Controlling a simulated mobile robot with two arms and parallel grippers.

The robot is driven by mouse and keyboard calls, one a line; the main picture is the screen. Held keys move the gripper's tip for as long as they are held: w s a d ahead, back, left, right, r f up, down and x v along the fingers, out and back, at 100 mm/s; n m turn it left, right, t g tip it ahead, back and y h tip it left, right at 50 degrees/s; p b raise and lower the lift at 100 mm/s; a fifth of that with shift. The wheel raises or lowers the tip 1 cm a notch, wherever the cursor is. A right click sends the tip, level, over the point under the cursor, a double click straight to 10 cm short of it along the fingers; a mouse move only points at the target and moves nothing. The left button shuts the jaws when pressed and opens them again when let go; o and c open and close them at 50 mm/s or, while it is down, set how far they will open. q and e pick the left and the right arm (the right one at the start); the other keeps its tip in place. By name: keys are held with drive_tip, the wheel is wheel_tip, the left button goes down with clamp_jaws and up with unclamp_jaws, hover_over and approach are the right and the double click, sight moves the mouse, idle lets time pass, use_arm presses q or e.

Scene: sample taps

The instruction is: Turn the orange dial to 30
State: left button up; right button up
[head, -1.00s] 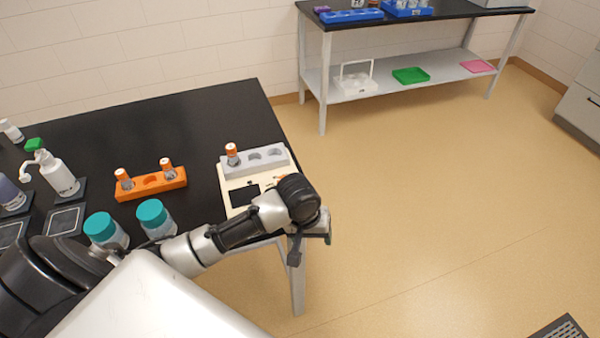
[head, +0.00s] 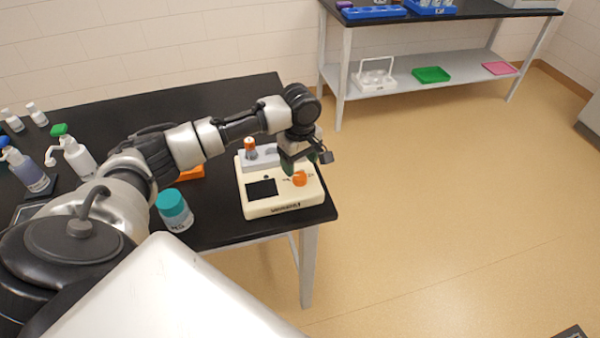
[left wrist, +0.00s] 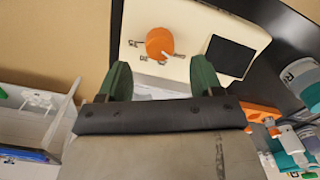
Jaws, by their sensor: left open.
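The orange dial (head: 300,178) sits on the top of a cream instrument (head: 285,206), right of its dark screen (head: 262,188). In the left wrist view the dial (left wrist: 160,42) shows beyond the fingertips, with small number marks around it. My left gripper (head: 305,164) is above the instrument, just behind the dial. Its green fingers (left wrist: 160,82) are spread and empty, apart from the dial. My right gripper is not in view.
A grey rack (head: 262,160) with an orange-capped vial (head: 250,146) stands at the instrument's back. A teal-capped jar (head: 174,210) stands to the left. The black table (head: 225,228) ends just right of the instrument. Bottles stand at the far left.

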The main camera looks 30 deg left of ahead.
sight(300, 175)
use_arm(q)
drive_tip(key=shift+f, duration=2.65)
drive_tip(key=c, duration=0.9)
